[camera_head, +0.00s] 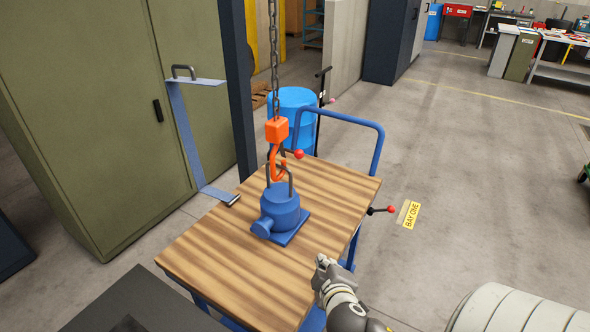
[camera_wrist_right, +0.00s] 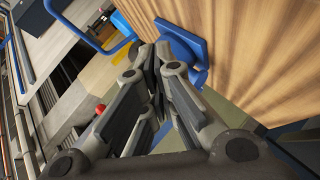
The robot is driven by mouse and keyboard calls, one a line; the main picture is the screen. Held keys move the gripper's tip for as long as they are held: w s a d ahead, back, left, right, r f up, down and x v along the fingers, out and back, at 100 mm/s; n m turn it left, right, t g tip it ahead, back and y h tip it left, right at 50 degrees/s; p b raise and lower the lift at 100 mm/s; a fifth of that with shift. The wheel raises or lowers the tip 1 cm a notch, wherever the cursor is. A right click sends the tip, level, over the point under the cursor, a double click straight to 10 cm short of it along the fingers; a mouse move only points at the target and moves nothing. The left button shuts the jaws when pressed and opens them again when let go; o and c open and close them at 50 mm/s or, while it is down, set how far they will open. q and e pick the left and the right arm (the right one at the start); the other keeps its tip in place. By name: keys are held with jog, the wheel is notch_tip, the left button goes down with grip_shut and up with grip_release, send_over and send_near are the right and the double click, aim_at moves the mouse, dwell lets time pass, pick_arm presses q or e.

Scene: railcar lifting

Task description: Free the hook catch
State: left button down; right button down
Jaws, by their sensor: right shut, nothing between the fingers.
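An orange hook (camera_head: 277,160) hangs from a chain (camera_head: 274,60) below an orange block (camera_head: 277,130). A small lever with a red ball (camera_head: 298,154) sticks out to its right; I cannot tell the catch itself apart. The hook hangs at the wire handle of a blue pump-like part (camera_head: 280,207) standing on the wooden cart top (camera_head: 205,255). My right gripper (camera_head: 322,262) is shut and empty at the cart's front right edge, apart from the hook. In the right wrist view my gripper (camera_wrist_right: 155,55) points towards the blue part (camera_wrist_right: 182,45). My left gripper is not in view.
The cart has a blue push handle (camera_head: 350,117) at the back and a red-knobbed lever (camera_head: 390,209) on its right side. A blue barrel (camera_head: 292,105) stands behind. A green cabinet (camera_head: 85,100) stands left.

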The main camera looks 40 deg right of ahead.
jog(key=w+d+r+n+t+y, duration=0.1)
jog(key=w+r+n+t+y, duration=0.2)
jog(key=w+r+n+t, duration=0.5)
jog(key=shift+w+d+r+n, duration=0.25)
jog(key=shift+w+r+n, duration=0.8)
jog(key=shift+r+n, duration=0.9)
jog(key=shift+f+n, duration=0.25)
jog(key=shift+f, duration=0.05)
jog(key=p, duration=0.4)
send_near(291, 151)
jog(key=w+a+f, duration=0.1)
jog(key=w+a, duration=0.2)
jog(key=a, duration=0.1)
jog(key=d, duration=0.1)
jog(key=w+d, duration=0.1)
jog(key=d, duration=0.1)
jog(key=shift+w+d+r, duration=0.1)
jog(key=shift+w+d, duration=0.05)
